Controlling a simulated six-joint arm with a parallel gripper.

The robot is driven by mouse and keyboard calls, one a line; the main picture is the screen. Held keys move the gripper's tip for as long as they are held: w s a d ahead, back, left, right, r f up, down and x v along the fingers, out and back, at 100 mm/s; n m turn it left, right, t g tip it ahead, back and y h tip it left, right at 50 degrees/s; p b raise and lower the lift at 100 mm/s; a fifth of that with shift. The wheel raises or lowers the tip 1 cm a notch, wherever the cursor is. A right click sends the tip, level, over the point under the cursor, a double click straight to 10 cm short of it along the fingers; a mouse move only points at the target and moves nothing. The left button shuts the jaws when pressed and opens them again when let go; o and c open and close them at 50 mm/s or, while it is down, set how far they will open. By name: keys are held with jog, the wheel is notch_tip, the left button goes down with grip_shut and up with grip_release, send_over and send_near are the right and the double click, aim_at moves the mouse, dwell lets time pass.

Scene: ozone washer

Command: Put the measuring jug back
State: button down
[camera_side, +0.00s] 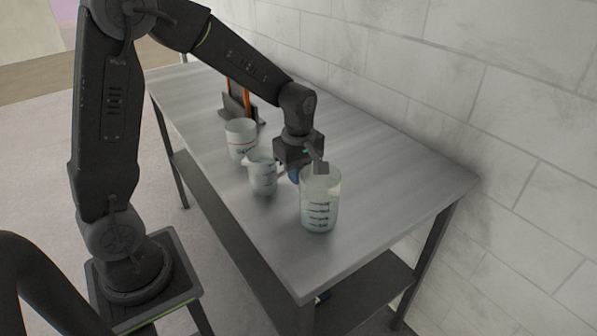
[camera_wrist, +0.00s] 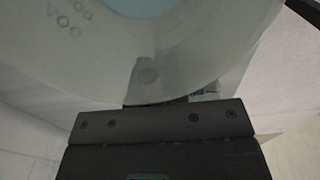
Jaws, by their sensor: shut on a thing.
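A large clear measuring jug (camera_side: 319,212) with dark graduation marks is upright at the near right part of the table. My gripper (camera_side: 309,171) is at its upper back-left edge, with one dark finger over the rim, and is shut on it. I cannot tell whether its base touches the table. In the wrist view the jug (camera_wrist: 205,45) fills the upper part as a pale translucent round shape with small moulded marks. The wrist view shows my gripper (camera_wrist: 160,103) against its edge; the fingertips are mostly hidden.
A smaller graduated jug (camera_side: 262,177) stands just left of my gripper, and a white cup with a red line (camera_side: 239,133) is behind it. A dark stand with orange parts (camera_side: 238,100) is farther back. The grey table (camera_side: 400,180) is clear on the right, up to the tiled wall (camera_side: 440,70).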

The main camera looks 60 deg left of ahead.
jog(key=c, duration=1.2)
grip_release()
jog(key=shift+o, duration=0.2)
notch_tip(320, 180, up, 11)
jog(key=shift+d+r, duration=0.1)
jog(key=shift+r, duration=0.3)
jog(key=shift+s+d+r, duration=0.1)
jog(key=shift+s+r, duration=0.1)
jog(key=shift+r, duration=0.1)
jog(key=s+d+m+t, duration=0.2)
jog(key=s+m, duration=0.6)
jog(key=m, duration=0.1)
jog(key=s+d+r+m+t, duration=0.1)
jog(key=s+d+m+t, duration=0.2)
jog(key=s+m, duration=0.5)
jog(key=shift+s+d+r+m+t, duration=0.2)
jog(key=shift+m+t, duration=0.1)
jog(key=shift+m, duration=0.2)
